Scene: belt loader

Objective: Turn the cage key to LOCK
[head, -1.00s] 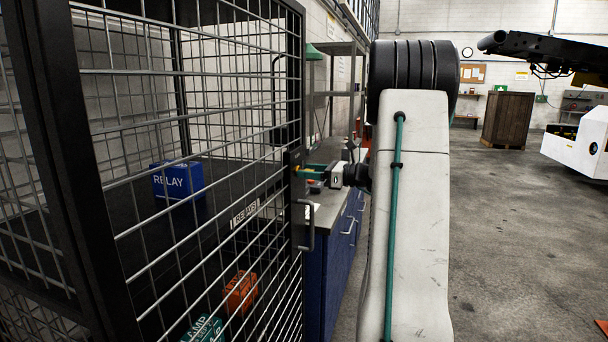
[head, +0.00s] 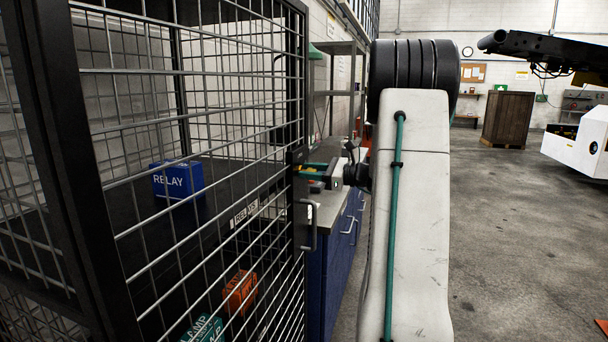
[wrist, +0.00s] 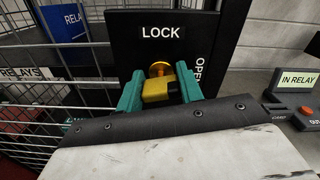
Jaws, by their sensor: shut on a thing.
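The cage lock is a black plate (wrist: 205,30) with LOCK above the keyhole and OPEN down its right side. A yellow key (wrist: 157,91) sits at the brass lock face in the middle of the plate. My gripper (wrist: 160,84) has its teal fingers shut on the key's head, one on each side. In the head view my gripper (head: 316,171) reaches in from the right to the cage door's edge. The fingers hide part of the key there. I cannot tell exactly which mark the key points to.
The mesh cage (head: 215,120) holds a blue RELAY box (head: 178,180), an orange box (head: 240,292) and a teal LAMP box (head: 204,329). The door handle (head: 309,225) is just below my gripper. An IN RELAY device (wrist: 297,83) is on the right. Open floor lies right of my arm.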

